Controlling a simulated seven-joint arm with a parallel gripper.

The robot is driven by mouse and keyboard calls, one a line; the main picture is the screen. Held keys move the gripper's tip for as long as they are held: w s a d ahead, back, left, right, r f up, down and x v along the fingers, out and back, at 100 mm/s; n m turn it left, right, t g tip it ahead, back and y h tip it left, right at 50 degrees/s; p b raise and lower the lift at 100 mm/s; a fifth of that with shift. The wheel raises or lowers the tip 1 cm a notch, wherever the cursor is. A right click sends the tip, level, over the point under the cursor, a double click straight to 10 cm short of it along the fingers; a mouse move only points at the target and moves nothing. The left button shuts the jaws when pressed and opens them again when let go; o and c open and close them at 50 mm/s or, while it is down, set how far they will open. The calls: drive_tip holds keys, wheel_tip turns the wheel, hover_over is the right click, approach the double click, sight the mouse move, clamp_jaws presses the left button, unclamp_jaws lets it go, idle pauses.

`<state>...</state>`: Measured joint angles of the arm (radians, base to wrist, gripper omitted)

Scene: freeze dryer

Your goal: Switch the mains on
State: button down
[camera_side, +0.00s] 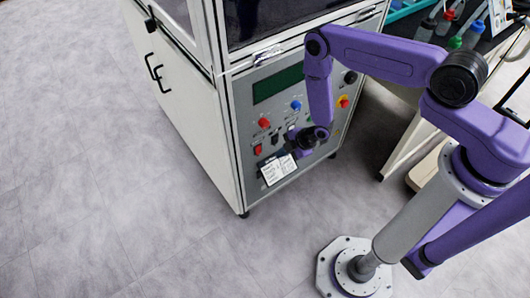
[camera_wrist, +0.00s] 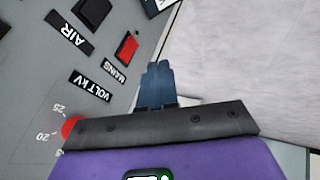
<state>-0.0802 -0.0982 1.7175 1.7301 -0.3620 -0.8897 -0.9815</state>
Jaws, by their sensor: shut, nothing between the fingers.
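The mains switch (camera_wrist: 126,47) is a red rocker in a black frame on the grey panel, with a "MAINS" label (camera_wrist: 116,70) beside it. It also shows as a red rocker (camera_side: 258,149) low on the freeze dryer's front panel in the side view. My gripper (camera_wrist: 159,66) is shut and empty. In the wrist view its fingertips lie just right of and below the switch, with a visible gap in the picture. I cannot tell their distance from the panel. In the side view the gripper is in front of the lower panel, right of the switch, its fingers hard to make out.
A black switch (camera_wrist: 92,12) by an "AIR" label sits beside the mains switch. Red (camera_side: 264,123) and blue (camera_side: 296,105) knobs, a red-and-yellow emergency button (camera_side: 343,102) and a dark display (camera_side: 277,83) are on the panel. The floor (camera_side: 110,200) in front is clear.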

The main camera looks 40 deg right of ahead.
sight(259, 150)
drive_tip(key=w+a+f, duration=0.2)
drive_tip(key=w+f, duration=0.4)
drive_tip(key=w, duration=0.1)
drive_tip(key=shift+a, duration=0.2)
drive_tip(key=shift+f, duration=0.1)
idle(0.5)
drive_tip(key=shift+w+f, duration=0.1)
drive_tip(key=shift+w, duration=0.15)
